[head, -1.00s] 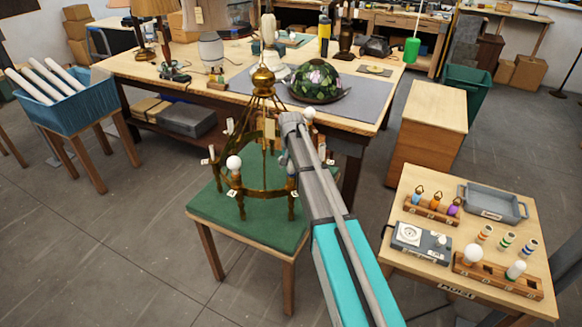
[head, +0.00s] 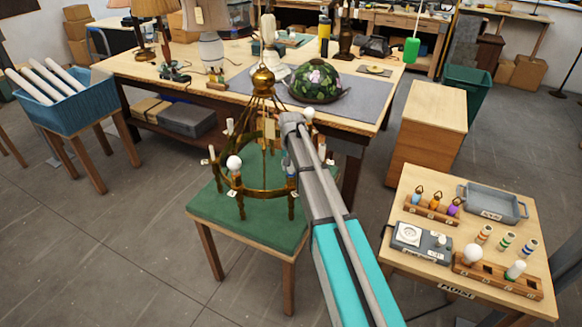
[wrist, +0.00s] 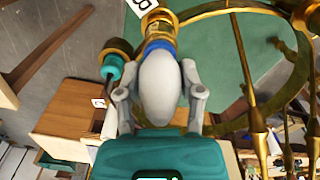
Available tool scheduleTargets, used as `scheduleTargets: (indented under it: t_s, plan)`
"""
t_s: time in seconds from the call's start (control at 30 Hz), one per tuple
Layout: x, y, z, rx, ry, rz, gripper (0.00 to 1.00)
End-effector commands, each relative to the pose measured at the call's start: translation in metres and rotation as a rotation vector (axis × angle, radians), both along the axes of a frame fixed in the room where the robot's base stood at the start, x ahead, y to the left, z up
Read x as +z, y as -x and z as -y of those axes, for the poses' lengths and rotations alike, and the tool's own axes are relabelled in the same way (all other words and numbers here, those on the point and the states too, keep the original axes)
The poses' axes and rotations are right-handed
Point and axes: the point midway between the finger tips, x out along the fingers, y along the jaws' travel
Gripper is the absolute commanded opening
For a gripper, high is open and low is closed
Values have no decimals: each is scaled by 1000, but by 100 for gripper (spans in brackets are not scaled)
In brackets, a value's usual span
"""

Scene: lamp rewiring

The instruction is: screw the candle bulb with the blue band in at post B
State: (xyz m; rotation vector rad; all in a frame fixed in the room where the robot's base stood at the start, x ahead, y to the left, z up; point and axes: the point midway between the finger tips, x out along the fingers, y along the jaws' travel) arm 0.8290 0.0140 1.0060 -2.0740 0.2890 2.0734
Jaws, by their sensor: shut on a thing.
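The candle bulb with the blue band (wrist: 158,88) is white and held between the two fingers of my gripper (wrist: 158,95) in the wrist view. Its blue band faces a brass socket (wrist: 160,22) with a white tag marked B beside it. The bulb lines up with this socket and its base appears to meet it; how deep it sits cannot be told. In the head view, the brass chandelier (head: 240,191) stands on a green-topped stand (head: 215,215).
A round white bulb (head: 234,162) sits on a nearby post, and another (head: 308,113) on the far side. The brass stem and ring are close to my gripper.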

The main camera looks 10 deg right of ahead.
Motion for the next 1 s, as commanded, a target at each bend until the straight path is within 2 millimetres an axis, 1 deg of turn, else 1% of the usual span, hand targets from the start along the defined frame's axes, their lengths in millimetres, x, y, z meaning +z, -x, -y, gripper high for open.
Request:
scheduleTargets:
  t_s: [0.17, 0.27, 1.0]
  plan:
    - [0, 0, -1, -44, -1, -1, 0]
    - [0, 0, -1, -107, -1, -1, 0]
    - [-1, 0, -1, -662, -2, -1, 0]
